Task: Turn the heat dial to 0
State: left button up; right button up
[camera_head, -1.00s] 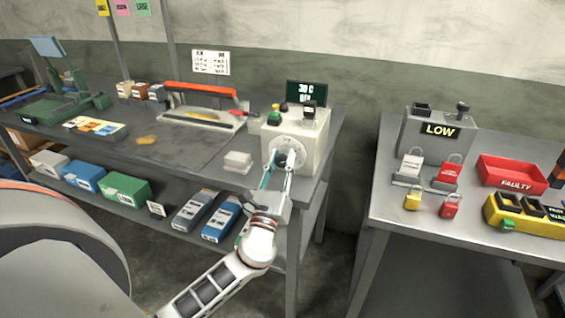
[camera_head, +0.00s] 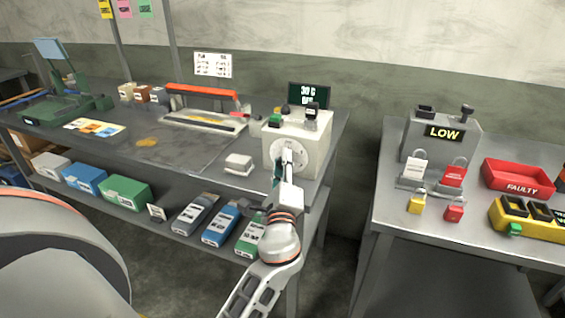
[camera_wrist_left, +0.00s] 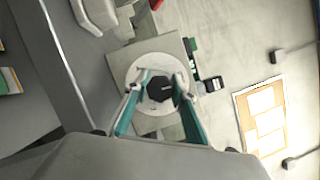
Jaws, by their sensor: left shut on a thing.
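The heat dial is a dark knob (camera_wrist_left: 160,89) on a round white plate (camera_head: 304,155), on the front of a pale control box (camera_head: 318,132). A small dark display (camera_head: 309,95) above the box reads about 30 C in the head view. My left gripper (camera_head: 285,165) is at the dial face; in the left wrist view its teal and grey fingers (camera_wrist_left: 161,98) stand either side of the dark knob and are shut on it. In the head view the gripper hides most of the knob. My right gripper is not in view.
Green and dark buttons (camera_head: 276,119) sit on top of the box. A red-handled sealer (camera_head: 203,108) and a white block (camera_head: 239,164) lie to its left. A second table (camera_head: 395,215) with a LOW box (camera_head: 442,133), padlocks and a red tray (camera_head: 517,178) stands right, across a gap.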

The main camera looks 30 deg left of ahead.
pick_arm(q)
jog(key=shift+n+g, duration=0.3)
jog(key=shift+n, duration=0.3)
jog(key=o, duration=1.1)
jog(key=shift+a, duration=0.1)
jog(key=v, duration=0.7)
jog(key=shift+s+d, duration=0.2)
